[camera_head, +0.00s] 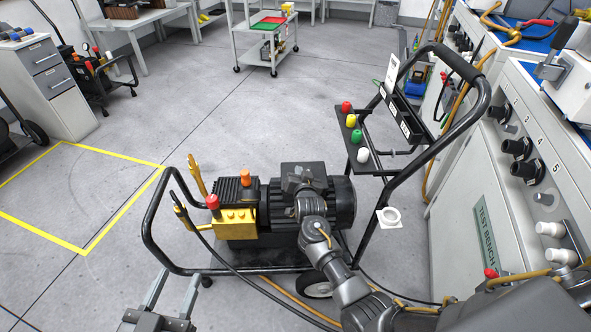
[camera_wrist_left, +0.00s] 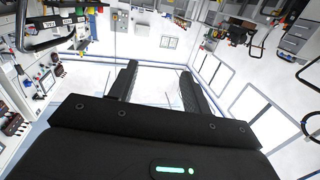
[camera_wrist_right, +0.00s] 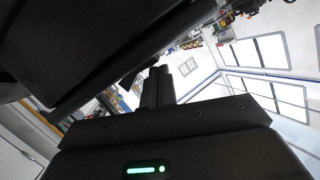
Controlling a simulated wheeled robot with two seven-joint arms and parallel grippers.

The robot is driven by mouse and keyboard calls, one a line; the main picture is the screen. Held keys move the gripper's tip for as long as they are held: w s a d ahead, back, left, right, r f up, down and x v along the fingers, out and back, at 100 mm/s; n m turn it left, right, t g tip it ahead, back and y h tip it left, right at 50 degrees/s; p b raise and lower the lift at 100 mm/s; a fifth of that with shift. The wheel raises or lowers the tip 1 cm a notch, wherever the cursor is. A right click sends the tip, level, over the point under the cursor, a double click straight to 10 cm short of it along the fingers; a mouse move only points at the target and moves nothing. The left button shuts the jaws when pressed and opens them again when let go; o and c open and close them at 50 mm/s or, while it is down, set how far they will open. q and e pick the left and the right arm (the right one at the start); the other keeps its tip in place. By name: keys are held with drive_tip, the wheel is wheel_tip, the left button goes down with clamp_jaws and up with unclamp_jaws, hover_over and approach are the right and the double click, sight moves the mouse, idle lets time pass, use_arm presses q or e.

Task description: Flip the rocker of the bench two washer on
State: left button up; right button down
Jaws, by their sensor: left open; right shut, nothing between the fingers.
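A pressure washer with a black motor (camera_head: 343,203) and a yellow pump block (camera_head: 234,222) sits on a black tubular cart in the middle of the head view. My right arm reaches in from the lower right. My right gripper (camera_head: 299,180) is shut and empty, over the dark box on top of the motor. In the right wrist view its fingers (camera_wrist_right: 156,84) are together, close to a large dark shape. The rocker cannot be made out; the gripper covers that area. My left gripper (camera_head: 178,281) is open and empty at the bottom, its fingers (camera_wrist_left: 157,82) spread apart.
A test bench (camera_head: 490,220) with knobs and ports stands along the right. The cart handle (camera_head: 480,110) rises near it, with a rack of coloured nozzles (camera_head: 355,137). A black hose runs across the cart's front. Open floor lies left, with a yellow-taped square.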

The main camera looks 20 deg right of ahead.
drive_tip(key=shift+r, duration=0.1)
wheel_tip(320, 180, up, 2)
drive_tip(key=p, duration=0.2)
drive_tip(key=shift+r+p, duration=0.25)
drive_tip(key=shift+p, duration=0.1)
drive_tip(key=shift+r+p, duration=0.9)
drive_tip(key=shift+p, duration=0.1)
use_arm(q)
drive_tip(key=s+a+f+n+g+y+p, duration=0.1)
drive_tip(key=s+a+f+g+y, duration=0.2)
drive_tip(key=s+a+f+g, duration=0.2)
drive_tip(key=s+a+f+n+g+y+p, duration=0.1)
drive_tip(key=s+a+f+n+g+y, duration=0.1)
drive_tip(key=s+a+f+g+y, duration=0.2)
drive_tip(key=s+a+f+g, duration=0.1)
drive_tip(key=a+f+g, duration=0.2)
drive_tip(key=f, duration=0.3)
drive_tip(key=shift+s+a+f+g+y, duration=0.15)
drive_tip(key=shift+s+f+g+y, duration=0.15)
drive_tip(key=shift+s, duration=0.05)
use_arm(e)
drive_tip(key=v, duration=1)
drive_tip(key=shift+a, duration=0.3)
drive_tip(key=shift+f, duration=0.2)
